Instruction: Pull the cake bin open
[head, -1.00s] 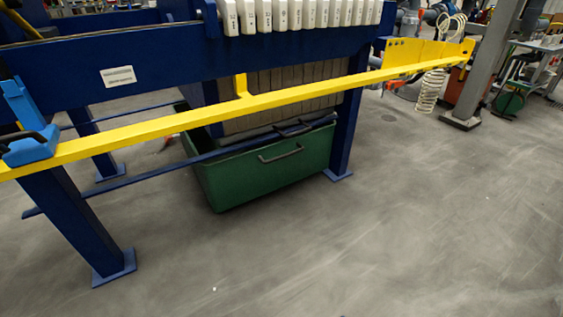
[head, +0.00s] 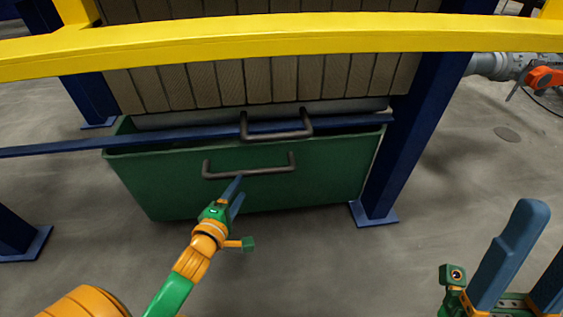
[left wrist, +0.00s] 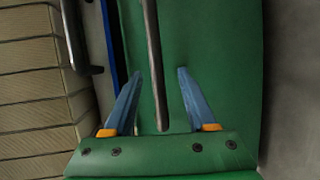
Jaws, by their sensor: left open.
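The cake bin (head: 320,172) is a green open-topped box on the floor under the press. It has a dark bar handle (head: 250,173) on its front face. My left gripper (head: 236,188) is just in front of the bin, a little below the handle's middle. In the left wrist view the left gripper (left wrist: 160,72) is open, with the bin's handle (left wrist: 153,50) lying between its two blue fingers, apart from both. Whether the fingers reach around its depth is hard to tell. My right gripper (head: 525,255) is open and empty at the lower right.
A second dark handle (head: 277,125) belongs to a grey tray above the bin. A blue crossbar (head: 60,147) runs past the bin's rim. A yellow rail (head: 300,35) crosses above. A blue leg (head: 395,160) stands right of the bin. The floor in front is clear.

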